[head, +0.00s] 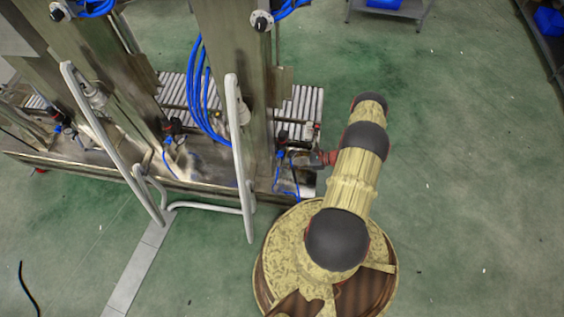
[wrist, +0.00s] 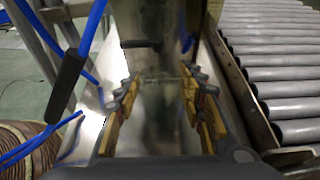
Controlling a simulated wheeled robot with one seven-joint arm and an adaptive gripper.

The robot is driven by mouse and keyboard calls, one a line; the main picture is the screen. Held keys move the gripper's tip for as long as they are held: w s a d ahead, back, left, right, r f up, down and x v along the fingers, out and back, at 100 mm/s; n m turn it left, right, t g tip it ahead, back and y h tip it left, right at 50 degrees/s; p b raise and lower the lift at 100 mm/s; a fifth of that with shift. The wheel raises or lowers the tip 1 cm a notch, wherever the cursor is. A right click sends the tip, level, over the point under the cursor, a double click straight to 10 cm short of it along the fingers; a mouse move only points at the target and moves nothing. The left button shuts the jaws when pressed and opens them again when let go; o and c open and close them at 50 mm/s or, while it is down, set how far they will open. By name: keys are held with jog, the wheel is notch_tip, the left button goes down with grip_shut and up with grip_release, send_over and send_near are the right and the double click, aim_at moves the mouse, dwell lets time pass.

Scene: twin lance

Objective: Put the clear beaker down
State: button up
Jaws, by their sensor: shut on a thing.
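My gripper (wrist: 160,90) shows in the wrist view with its yellow-padded fingers on either side of a see-through thing. This is the clear beaker (wrist: 160,108), faint against the metal behind it, with a thin rim line near the fingertips. My fingers are shut on it. Whether its base touches the metal surface cannot be told. In the head view my arm reaches to the near right end of the machine, and the beaker cannot be made out there.
A steel machine bed (head: 205,172) with upright panels and white handle bars (head: 240,150) stands at the left. A roller conveyor (wrist: 275,70) runs along the right of the wrist view. Blue hoses (wrist: 92,28) hang close on the left. Green floor (head: 470,170) is open at the right.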

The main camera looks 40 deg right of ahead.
jog(key=w+a, duration=0.2)
jog(key=w, duration=0.1)
jog(key=shift+a+b, duration=0.3)
jog(key=shift+a, duration=0.05)
jog(key=shift+s+f+b, duration=0.1)
jog(key=shift+f+b, duration=0.3)
jog(key=shift+f, duration=0.35)
jog(key=shift+d, duration=0.1)
jog(key=shift+f, duration=0.2)
jog(key=o, duration=1.1)
jog(key=shift+c, duration=0.2)
jog(key=shift+r, duration=0.1)
